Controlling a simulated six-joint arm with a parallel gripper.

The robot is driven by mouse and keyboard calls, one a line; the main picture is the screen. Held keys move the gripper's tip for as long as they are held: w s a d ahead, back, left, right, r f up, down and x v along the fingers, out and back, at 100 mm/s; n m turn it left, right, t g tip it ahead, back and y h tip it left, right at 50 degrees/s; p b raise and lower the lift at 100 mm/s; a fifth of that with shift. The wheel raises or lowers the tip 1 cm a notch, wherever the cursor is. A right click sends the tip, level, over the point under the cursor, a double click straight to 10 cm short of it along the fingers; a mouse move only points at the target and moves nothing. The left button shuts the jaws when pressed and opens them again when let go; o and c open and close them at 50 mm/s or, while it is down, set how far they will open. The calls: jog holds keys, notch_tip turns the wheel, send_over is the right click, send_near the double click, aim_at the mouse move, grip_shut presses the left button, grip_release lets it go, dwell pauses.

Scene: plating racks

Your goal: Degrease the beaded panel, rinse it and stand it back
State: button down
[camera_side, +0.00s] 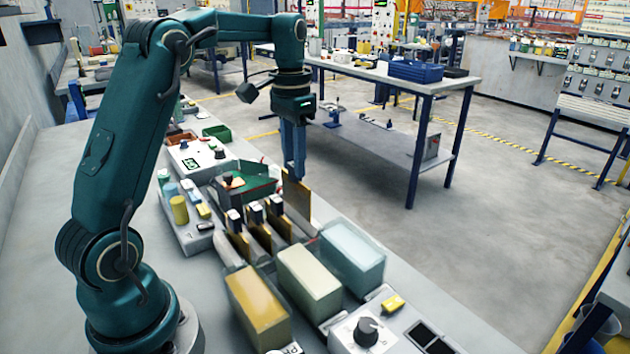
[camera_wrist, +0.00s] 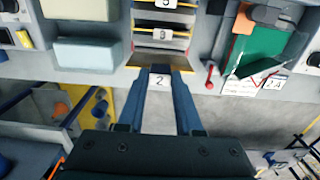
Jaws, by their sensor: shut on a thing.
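My gripper (camera_side: 295,175) points straight down over the far end of the panel rack. It is shut on the top of a golden panel (camera_side: 297,203) that stands upright and higher than the other panels. In the wrist view, the fingers (camera_wrist: 160,72) close around a dark piece with a white tag reading 2. Several other golden panels (camera_side: 258,235) with dark, white-tagged tops stand in the rack. I cannot see beading on any panel, nor whether the held panel's lower edge is clear of the rack. Three tanks stand beside the rack: amber (camera_side: 258,305), pale green (camera_side: 308,283) and pale blue (camera_side: 352,258).
A dial box (camera_side: 352,335) and a yellow block (camera_side: 392,304) sit beyond the tanks. A green tray (camera_side: 262,187) and small bottles (camera_side: 179,209) lie on the rack's other side. The bench's far edge drops to open floor close behind the held panel.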

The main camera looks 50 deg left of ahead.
aim_at(294, 178)
jog(key=shift+f, duration=2.55)
jog(key=shift+f, duration=0.15)
jog(key=c, duration=0.5)
grip_release()
jog(key=shift+r, duration=2.6)
